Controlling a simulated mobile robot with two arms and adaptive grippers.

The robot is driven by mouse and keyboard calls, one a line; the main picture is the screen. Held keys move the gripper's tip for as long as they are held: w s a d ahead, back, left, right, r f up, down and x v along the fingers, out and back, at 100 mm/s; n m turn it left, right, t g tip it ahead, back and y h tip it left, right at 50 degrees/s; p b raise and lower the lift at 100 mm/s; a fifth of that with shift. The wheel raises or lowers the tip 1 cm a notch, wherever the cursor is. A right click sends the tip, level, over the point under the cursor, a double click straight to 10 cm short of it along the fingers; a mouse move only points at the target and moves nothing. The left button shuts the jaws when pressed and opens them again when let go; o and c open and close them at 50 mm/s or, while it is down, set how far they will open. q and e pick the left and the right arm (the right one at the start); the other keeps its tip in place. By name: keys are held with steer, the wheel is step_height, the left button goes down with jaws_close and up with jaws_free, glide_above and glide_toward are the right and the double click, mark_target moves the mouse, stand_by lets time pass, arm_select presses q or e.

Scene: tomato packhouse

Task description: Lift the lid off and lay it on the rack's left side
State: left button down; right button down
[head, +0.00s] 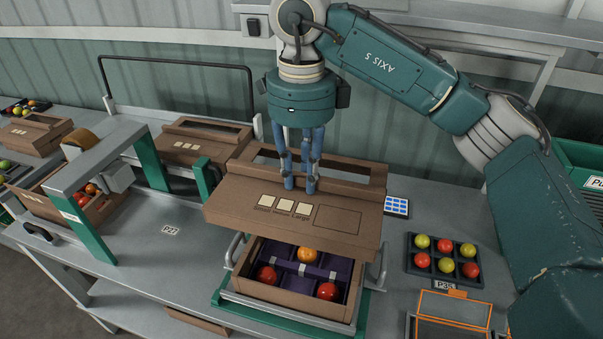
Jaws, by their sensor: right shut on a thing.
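My right gripper (300,186) comes down from above with its blue fingers shut on the brown cardboard lid (340,222). The lid has pale squares and an outlined panel on top. It is above the open brown box (290,293) and covers its back part. In the front of the box, red tomatoes and an orange one (307,254) show among purple dividers (283,252). An orange-outlined frame (455,309), possibly the rack, is at the bottom right, cut off by the picture edge and partly behind my right arm. My left gripper is out of view.
A tray of red and yellow-green tomatoes (444,282) stands right of the box. A small blue-screened device (397,206) lies behind it. A green and grey gantry (95,160) and more brown boxes (200,143) stand left. The bench near label P27 (170,230) is clear.

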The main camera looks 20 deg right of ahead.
mark_target(301, 177)
steer(key=shift+r+p, duration=1.55)
steer(key=shift+r, duration=0.55)
steer(key=shift+f, duration=0.1)
